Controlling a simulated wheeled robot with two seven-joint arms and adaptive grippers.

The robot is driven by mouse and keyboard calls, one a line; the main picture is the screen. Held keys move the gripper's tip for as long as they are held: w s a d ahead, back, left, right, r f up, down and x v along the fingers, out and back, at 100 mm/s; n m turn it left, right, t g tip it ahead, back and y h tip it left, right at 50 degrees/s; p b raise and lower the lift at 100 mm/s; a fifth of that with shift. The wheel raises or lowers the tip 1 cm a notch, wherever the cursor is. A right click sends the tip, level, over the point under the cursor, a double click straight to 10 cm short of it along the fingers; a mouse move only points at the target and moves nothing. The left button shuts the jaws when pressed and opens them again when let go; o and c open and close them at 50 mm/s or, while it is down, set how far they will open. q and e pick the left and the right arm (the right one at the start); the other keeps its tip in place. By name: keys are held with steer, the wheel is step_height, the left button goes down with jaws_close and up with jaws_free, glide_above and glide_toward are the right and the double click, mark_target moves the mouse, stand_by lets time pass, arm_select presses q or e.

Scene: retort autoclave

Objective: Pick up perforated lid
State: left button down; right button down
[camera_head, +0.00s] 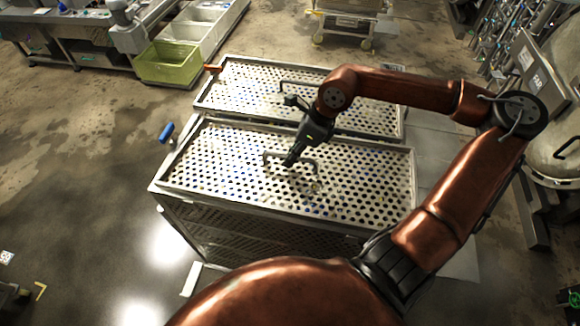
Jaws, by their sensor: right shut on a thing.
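A perforated metal lid (225,160) lies on top of the nearer metal basket (215,222). A second perforated lid (240,88) lies on the farther basket behind it. My right gripper (290,161) reaches in from the right and is shut on the handle (276,156) in the middle of the nearer lid. The nearer lid looks level and seated within the basket's rim; any gap beneath it cannot be made out. My left gripper is not in view.
A green crate (168,64) and white bins (205,30) stand at the back left. A round metal autoclave door (555,120) stands at the right. A blue-handled part (166,132) sticks out at the basket's left corner.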

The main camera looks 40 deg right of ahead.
steer(key=shift+w+r, duration=0.1)
steer(key=shift+w, duration=0.05)
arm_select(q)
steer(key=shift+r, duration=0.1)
arm_select(e)
steer(key=shift+r, duration=0.1)
